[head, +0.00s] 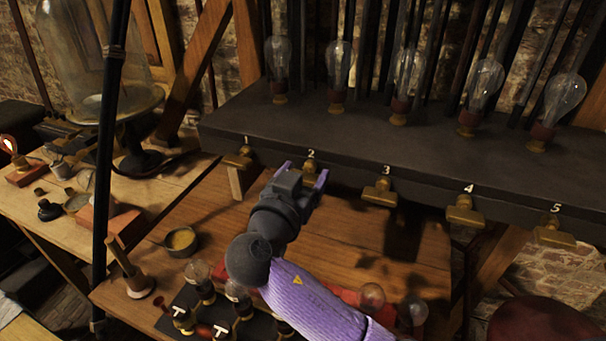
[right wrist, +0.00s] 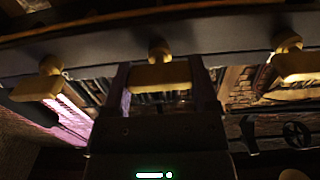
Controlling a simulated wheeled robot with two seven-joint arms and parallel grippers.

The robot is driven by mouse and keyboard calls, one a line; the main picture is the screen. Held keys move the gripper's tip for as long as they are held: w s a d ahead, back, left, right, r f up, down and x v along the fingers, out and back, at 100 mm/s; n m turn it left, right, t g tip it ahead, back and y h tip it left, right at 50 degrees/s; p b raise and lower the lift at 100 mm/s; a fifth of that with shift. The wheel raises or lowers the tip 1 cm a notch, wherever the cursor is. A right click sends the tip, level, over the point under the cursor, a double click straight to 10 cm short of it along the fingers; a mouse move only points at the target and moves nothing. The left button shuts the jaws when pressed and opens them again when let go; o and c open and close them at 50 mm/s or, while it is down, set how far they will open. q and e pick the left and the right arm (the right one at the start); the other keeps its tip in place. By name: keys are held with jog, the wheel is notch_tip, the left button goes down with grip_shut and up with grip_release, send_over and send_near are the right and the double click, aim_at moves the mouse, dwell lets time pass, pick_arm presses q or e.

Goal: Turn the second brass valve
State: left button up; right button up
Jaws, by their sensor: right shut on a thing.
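A row of brass valves lines the front of the dark ledge, numbered 1 to 5. The second brass valve (head: 310,164) sits under the number 2, mostly hidden behind my right gripper (head: 306,180). In the right wrist view the brass handle (right wrist: 160,75) of this valve lies between the two fingers of my right gripper (right wrist: 165,88), which is shut on it. The first valve (head: 238,158) and third valve (head: 380,192) stand clear on either side. My left gripper is not in view.
Glass bulbs (head: 338,65) stand along the dark ledge (head: 250,122). Below is a wooden table (head: 345,240) with a small round dish (head: 181,241) and small bulbs (head: 371,297) near my right arm. A glass bell jar (head: 95,50) stands at the left.

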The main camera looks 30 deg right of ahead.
jog(key=n+p, duration=0.2)
jog(key=n, duration=0.2)
jog(key=shift+r, duration=0.1)
jog(key=n+p, duration=0.3)
jog(key=n, duration=0.2)
jog(key=shift+w+a+n, duration=0.1)
jog(key=shift+n, duration=0.2)
jog(key=n+p, duration=0.1)
jog(key=n, duration=0.1)
jog(key=shift+n+p, duration=0.35)
jog(key=shift+n, duration=0.05)
jog(key=n+p, duration=0.1)
jog(key=n, duration=0.2)
jog(key=shift+f+p, duration=0.2)
jog(key=shift+p, duration=0.15)
jog(key=shift+n+p, duration=0.35)
jog(key=shift+n, duration=0.55)
jog(key=shift+f+n, duration=0.1)
jog(key=shift+n, duration=0.2)
